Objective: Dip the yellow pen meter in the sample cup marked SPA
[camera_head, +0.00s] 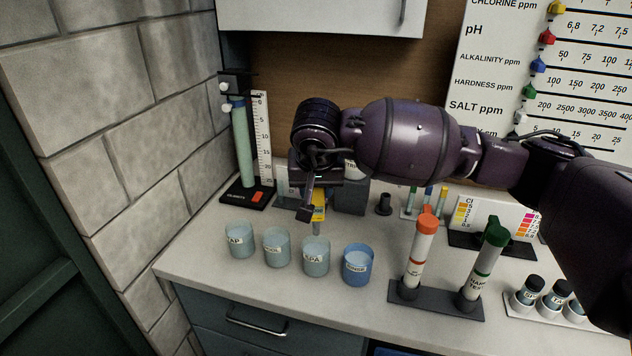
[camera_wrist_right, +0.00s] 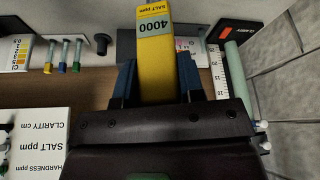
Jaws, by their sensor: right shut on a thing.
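The yellow pen meter (camera_head: 319,207) is upright in my right gripper (camera_head: 312,190), its grey tip pointing down at the back rim of the SPA cup (camera_head: 316,262). I cannot tell whether the tip is over the opening or behind it. In the right wrist view the pen meter (camera_wrist_right: 155,50) sits between both fingers of the right gripper (camera_wrist_right: 157,75); its label reads SALT ppm and 4000. The SPA cup is pale green and third from the left in a row. My left gripper is not in view.
The TAP cup (camera_head: 240,241) and another pale cup (camera_head: 276,248) stand left of SPA; the blue RINSE cup (camera_head: 358,266) is close on its right. Capped tubes stand in a dark rack (camera_head: 436,303). A green column (camera_head: 242,145) stands back left. The front counter edge is clear.

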